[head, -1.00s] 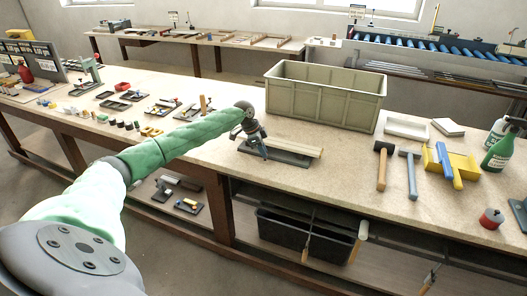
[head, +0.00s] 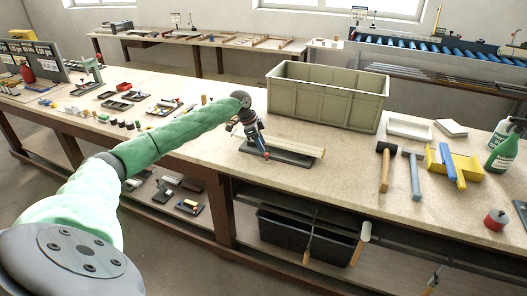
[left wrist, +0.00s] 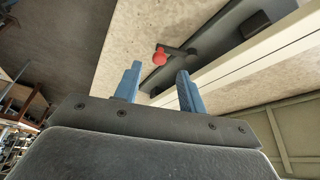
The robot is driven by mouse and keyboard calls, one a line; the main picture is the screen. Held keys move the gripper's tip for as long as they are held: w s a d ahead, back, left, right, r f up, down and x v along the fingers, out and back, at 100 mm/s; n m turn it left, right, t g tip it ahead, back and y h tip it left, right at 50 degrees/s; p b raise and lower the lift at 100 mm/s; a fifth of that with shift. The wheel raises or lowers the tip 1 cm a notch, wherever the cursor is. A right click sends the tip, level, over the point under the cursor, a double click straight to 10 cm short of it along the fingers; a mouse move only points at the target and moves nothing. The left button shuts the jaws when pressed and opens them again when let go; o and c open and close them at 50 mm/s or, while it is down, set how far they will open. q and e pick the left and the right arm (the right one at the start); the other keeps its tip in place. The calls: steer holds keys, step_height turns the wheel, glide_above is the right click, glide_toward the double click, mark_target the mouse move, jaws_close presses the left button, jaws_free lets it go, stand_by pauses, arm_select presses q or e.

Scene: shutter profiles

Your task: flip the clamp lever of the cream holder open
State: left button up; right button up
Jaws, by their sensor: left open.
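The cream holder has a dark base (head: 296,159) on the workbench, with a long cream profile (head: 300,146) lying along it. In the left wrist view the base (left wrist: 205,42) and the cream profile (left wrist: 235,62) run diagonally. The clamp lever has a red knob (left wrist: 159,57) on a dark arm; the knob (head: 266,156) also shows in the head view. My left gripper (head: 261,150) is at the holder's left end. Its blue fingers (left wrist: 158,86) are open and empty, with the knob beyond the gap between their tips. Contact cannot be told. My right gripper is out of view.
A large beige crate (head: 325,98) stands behind the holder. Small parts and trays (head: 118,100) lie to the left. Bare bench lies in front of the holder.

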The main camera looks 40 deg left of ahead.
arm_select(q)
steer(key=b+v, duration=0.1)
steer(key=v, duration=0.3)
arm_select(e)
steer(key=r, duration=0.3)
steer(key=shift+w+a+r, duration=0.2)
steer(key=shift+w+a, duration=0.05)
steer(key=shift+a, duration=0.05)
